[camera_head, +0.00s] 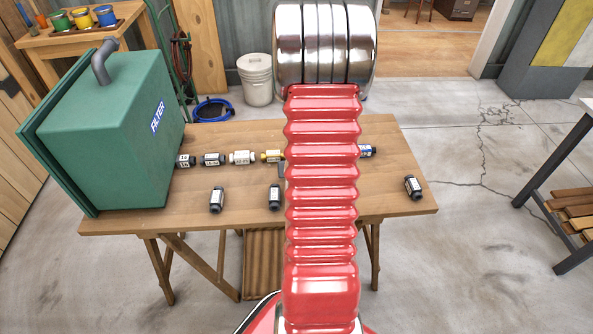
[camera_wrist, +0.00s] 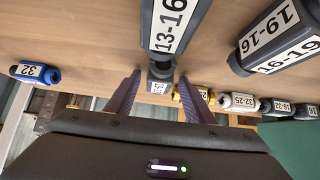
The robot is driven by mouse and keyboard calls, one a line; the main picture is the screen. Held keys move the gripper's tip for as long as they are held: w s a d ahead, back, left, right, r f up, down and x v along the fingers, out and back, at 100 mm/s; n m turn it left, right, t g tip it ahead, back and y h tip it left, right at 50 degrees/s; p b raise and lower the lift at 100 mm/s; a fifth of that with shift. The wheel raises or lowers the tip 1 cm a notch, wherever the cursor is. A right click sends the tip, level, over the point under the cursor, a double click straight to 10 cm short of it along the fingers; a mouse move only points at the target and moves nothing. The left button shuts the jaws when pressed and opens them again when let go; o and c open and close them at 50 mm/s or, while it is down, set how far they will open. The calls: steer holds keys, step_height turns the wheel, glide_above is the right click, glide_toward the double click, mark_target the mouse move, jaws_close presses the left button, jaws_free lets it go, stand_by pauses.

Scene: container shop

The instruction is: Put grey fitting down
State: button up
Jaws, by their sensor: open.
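My gripper (camera_wrist: 160,76) is open; its two purple fingers are apart in the wrist view. A small grey fitting with a white label (camera_wrist: 158,88) shows between the fingers, on the wooden table. A larger grey fitting labelled 13-16 (camera_wrist: 168,28) lies just beyond the fingertips, its end close to the small one. Whether either touches a finger, I cannot tell. Another grey fitting labelled 19-16 (camera_wrist: 278,42) lies to the right. In the head view my red arm hides the gripper and the middle of the table (camera_head: 330,130).
A row holds dark fittings (camera_head: 212,160), a white one (camera_head: 242,157), a yellow one (camera_head: 273,156) and a blue one (camera_head: 367,151). A green FILTER box (camera_head: 130,130) stands at the table's left. The table's right front is mostly bare.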

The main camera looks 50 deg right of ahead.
steer(key=shift+s+d, duration=0.1)
steer(key=shift+c, duration=0.2)
jaws_close()
stand_by(0.5)
steer(key=shift+r, duration=0.1)
steer(key=shift+r, duration=4.9)
